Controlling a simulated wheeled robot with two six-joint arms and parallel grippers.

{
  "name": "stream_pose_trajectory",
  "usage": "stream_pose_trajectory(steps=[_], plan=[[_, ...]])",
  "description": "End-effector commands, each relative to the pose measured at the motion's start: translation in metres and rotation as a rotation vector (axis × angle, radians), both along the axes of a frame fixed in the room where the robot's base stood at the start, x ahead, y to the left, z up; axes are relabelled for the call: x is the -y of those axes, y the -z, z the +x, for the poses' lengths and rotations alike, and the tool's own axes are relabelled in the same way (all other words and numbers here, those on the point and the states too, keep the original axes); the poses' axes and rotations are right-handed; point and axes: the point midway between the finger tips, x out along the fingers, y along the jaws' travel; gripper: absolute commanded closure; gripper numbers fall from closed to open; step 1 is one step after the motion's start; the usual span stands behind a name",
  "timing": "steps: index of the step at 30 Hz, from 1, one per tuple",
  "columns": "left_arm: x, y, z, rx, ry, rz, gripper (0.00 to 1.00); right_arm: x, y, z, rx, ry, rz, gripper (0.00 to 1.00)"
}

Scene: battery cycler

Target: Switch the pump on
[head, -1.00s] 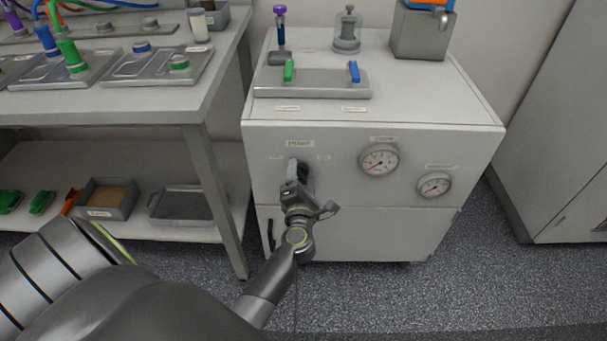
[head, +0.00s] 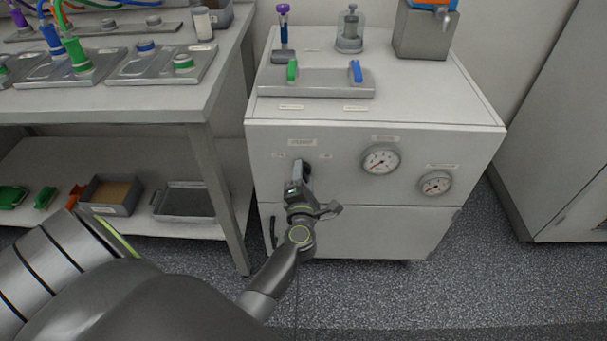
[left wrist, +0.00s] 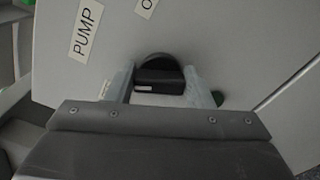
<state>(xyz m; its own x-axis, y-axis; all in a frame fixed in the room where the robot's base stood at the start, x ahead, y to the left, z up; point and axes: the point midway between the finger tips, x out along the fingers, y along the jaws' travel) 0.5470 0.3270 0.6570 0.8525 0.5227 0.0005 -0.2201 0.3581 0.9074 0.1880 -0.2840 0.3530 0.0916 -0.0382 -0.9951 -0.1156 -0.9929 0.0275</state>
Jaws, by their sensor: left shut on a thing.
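The pump switch is a black rotary knob (left wrist: 158,75) on the front of the white pump cabinet (head: 335,228). A "PUMP" label (left wrist: 85,30) is beside it in the left wrist view. My left gripper (left wrist: 160,88) is shut on the knob, one pale finger on each side. A light bar crosses the knob's dark face in the left wrist view. My right gripper is not in view.
Two round gauges (head: 381,161) (head: 436,184) are right of the switch. A plate with green and blue handles (head: 320,85) lies on the cabinet top. A bench (head: 150,100) with battery fixtures stands at left, with trays on its lower shelf. The floor at right is clear.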

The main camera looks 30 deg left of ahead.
Motion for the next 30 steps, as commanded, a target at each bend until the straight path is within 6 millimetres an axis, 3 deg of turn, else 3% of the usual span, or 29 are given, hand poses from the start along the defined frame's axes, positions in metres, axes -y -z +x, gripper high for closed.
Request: stream_pose_trajectory(steps=[9,18,30], plan=[[0.000,-0.002,0.000,-0.093,0.001,0.146,0.76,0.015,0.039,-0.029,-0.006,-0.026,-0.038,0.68],[0.001,-0.001,0.000,-0.184,0.002,0.295,0.76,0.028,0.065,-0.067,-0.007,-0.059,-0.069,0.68],[0.001,0.000,0.000,-0.341,0.002,0.551,0.75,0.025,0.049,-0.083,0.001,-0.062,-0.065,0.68]])
